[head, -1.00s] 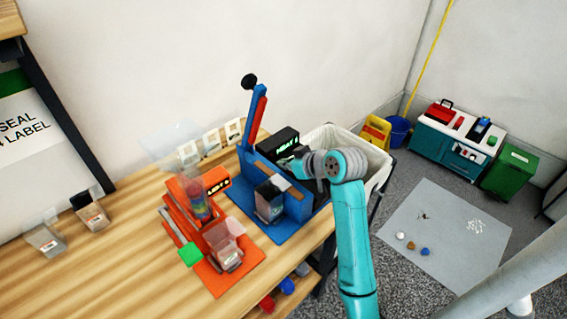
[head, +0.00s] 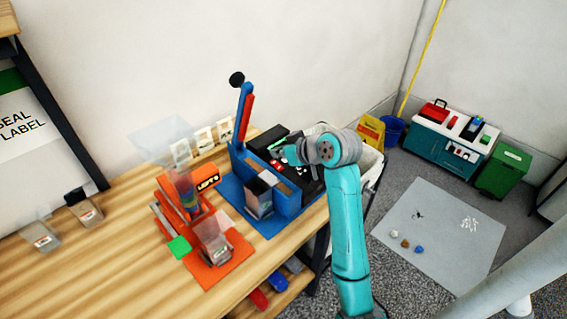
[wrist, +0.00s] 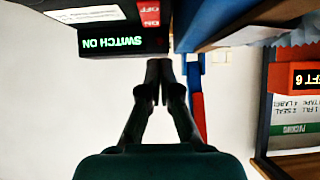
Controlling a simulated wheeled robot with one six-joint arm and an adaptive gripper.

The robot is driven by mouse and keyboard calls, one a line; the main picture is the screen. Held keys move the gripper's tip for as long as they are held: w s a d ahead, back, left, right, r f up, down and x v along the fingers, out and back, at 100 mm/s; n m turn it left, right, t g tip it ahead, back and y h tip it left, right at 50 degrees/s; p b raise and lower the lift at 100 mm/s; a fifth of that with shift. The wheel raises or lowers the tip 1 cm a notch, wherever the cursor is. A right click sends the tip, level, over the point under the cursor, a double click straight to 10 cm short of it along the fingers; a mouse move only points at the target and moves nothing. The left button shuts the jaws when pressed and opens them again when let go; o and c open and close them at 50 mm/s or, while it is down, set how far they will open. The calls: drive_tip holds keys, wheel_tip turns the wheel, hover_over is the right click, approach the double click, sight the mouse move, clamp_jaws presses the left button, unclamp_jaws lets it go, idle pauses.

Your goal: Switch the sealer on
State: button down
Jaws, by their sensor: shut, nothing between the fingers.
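The blue sealer (head: 290,202) stands on a blue mat on the wooden bench, its lever with a black knob (head: 237,79) raised. Its black control box (head: 258,144) is behind it and carries a green-lit display (head: 278,143). In the wrist view, which is upside down, the display (wrist: 110,43) reads "SWITCH ON". A red switch marked ON and OFF (wrist: 149,13) is beside it at the top edge. My gripper (wrist: 160,66) is shut and empty, its fingertips just beside the display's end. In the head view my gripper (head: 287,154) is over the box and hides part of it.
An orange dispenser (head: 178,205) with a lit counter stands left of the sealer. A clear pouch or box with dark contents (head: 258,198) is at the sealer's front. Two small containers (head: 85,208) are at the bench's left. A white-lined bin is behind my arm.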

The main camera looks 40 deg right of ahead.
drive_tip(key=v, duration=0.9)
drive_tip(key=shift+s+r, duration=0.15)
drive_tip(key=shift+r, duration=0.15)
drive_tip(key=shift+w, duration=0.45)
drive_tip(key=shift+w, duration=0.1)
